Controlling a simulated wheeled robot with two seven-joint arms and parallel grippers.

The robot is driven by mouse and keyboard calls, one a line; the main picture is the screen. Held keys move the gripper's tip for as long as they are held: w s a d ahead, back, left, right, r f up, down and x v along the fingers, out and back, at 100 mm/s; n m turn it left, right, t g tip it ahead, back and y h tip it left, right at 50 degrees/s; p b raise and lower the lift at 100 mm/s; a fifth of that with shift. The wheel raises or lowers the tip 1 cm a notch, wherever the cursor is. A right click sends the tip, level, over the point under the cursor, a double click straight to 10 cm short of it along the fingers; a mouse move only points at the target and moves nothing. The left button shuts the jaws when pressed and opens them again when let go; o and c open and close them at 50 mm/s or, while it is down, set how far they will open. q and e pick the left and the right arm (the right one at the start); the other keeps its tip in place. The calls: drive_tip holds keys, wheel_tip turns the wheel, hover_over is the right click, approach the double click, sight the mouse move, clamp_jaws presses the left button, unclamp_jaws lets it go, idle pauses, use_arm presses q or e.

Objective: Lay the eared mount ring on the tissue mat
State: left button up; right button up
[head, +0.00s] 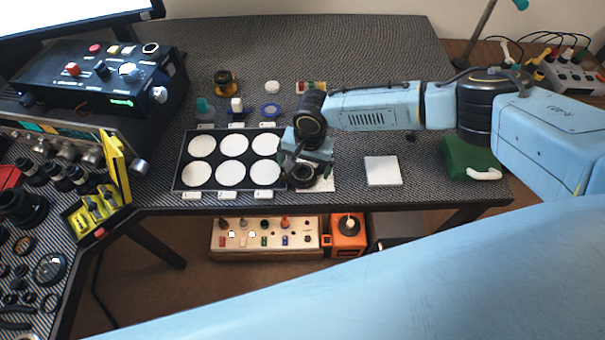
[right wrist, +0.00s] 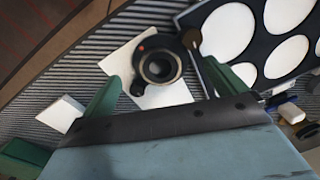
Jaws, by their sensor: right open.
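The eared mount ring (right wrist: 160,68) is black and round, with a red dot and ears at its rim; it also shows in the head view (head: 302,176). It lies over a thin white sheet (right wrist: 121,60), which looks like the tissue mat and shows beside the ring in the head view (head: 325,186). Whether a lens part sits under the ring cannot be told. My right gripper (head: 306,169) is open over it. Its green fingers stand on either side of the ring in the right wrist view (right wrist: 160,76), with gaps. My left gripper is out of view.
A black tray (head: 217,160) with several white discs lies just left of the gripper. A white square pad (head: 383,170) and a green box (head: 470,158) stand to the right. Small parts, including a blue ring (head: 270,110), stand behind the tray. The table's front edge is close.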

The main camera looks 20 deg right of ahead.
wheel_tip(320, 180, down, 2)
drive_tip(key=shift+a+f, duration=0.1)
drive_tip(key=shift+f, duration=0.05)
drive_tip(key=c, duration=1.2)
